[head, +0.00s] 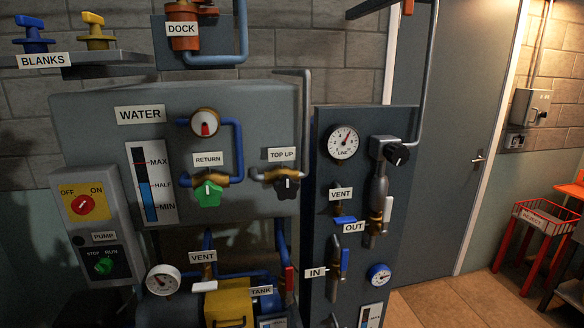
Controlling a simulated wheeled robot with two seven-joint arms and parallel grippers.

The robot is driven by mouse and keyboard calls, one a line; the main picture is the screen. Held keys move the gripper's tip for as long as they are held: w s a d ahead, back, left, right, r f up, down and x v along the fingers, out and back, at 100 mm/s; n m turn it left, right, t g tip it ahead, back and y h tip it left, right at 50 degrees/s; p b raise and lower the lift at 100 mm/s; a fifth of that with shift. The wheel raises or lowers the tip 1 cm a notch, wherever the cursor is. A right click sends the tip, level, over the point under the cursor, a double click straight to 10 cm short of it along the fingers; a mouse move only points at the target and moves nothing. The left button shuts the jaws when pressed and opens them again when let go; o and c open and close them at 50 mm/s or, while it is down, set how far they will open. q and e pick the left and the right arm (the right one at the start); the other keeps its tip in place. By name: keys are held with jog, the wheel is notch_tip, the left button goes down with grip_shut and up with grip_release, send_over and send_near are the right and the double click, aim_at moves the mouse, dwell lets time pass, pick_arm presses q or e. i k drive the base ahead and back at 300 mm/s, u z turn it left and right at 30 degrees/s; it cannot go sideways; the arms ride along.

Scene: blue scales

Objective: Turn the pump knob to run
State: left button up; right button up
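The pump knob (104,266) is a small green knob on a black plate marked STOP and RUN, low on the grey control box at the left. STOP is printed at its upper left and RUN at its upper right. The knob is too small and dark for me to tell which way it points. The PUMP label (104,237) sits just above the plate. Higher on the same box a red rotary switch (82,206) sits on a yellow plate marked OFF and ON. Neither of my grippers shows in the head view.
A green RETURN handwheel (208,192) and a black TOP UP handwheel (287,184) stick out from the grey WATER tank. A round gauge (163,280) stands right of the pump box. A dark panel (318,126) with valves and gauges stands further right. Open floor (470,300) shows at lower right.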

aim_at(104, 266)
jog(key=u, duration=1.3)
jog(key=k, duration=0.55)
jog(key=z, duration=0.95)
jog(key=i, duration=0.9)
